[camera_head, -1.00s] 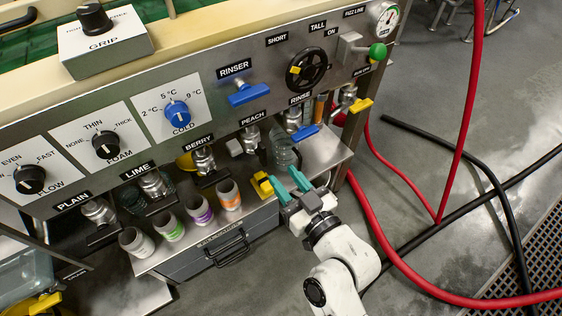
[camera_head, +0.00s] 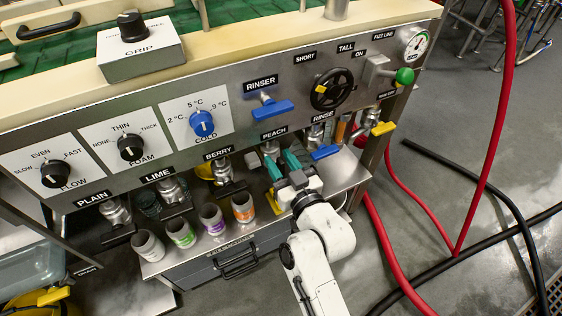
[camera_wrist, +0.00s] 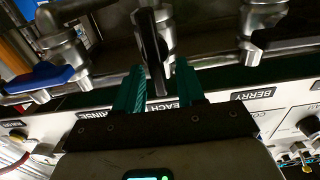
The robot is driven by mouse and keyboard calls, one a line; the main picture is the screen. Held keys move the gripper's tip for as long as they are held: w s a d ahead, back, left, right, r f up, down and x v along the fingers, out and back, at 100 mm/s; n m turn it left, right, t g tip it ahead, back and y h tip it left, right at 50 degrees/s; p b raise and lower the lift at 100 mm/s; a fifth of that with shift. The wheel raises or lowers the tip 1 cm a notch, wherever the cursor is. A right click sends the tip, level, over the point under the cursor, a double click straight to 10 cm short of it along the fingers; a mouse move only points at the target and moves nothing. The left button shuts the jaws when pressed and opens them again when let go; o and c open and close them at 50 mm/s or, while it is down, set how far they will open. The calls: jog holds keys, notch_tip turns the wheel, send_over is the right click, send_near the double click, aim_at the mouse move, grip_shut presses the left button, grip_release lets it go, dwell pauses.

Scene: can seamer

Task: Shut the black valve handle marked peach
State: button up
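The peach valve (camera_head: 270,147) sits on the front panel under its PEACH label (camera_head: 274,134). Its black handle (camera_wrist: 152,50) shows in the wrist view, jutting between the two teal fingers; in the head view my gripper hides it. My gripper (camera_head: 282,161) is open in front of the valve, one finger on each side of the handle. In the wrist view my gripper (camera_wrist: 157,80) has visible gaps between fingers and handle, and whether either touches it is unclear.
The rinse valve's blue handle (camera_head: 325,152) is close to the right of my gripper. The berry valve (camera_head: 224,168) is to the left. Several cups, including an orange-marked one (camera_head: 243,208), stand below left. Red hoses (camera_head: 384,250) run at right.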

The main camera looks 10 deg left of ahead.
jog(key=shift+c, duration=0.3)
grip_shut()
jog(key=shift+m, duration=0.3)
jog(key=m, duration=0.2)
jog(key=d+m, duration=0.1)
jog(key=m, duration=0.1)
jog(key=shift+w+p, duration=0.35)
jog(key=shift+p, duration=0.05)
jog(key=shift+w+d+f+m, duration=0.15)
jog(key=shift+f+m, duration=0.05)
jog(key=shift+m, duration=0.8)
jog(key=shift+w+d+f+m, duration=0.1)
jog(key=shift+d+f+m, duration=0.05)
jog(key=shift+m, duration=0.85)
jog(key=shift+o, duration=0.3)
grip_release()
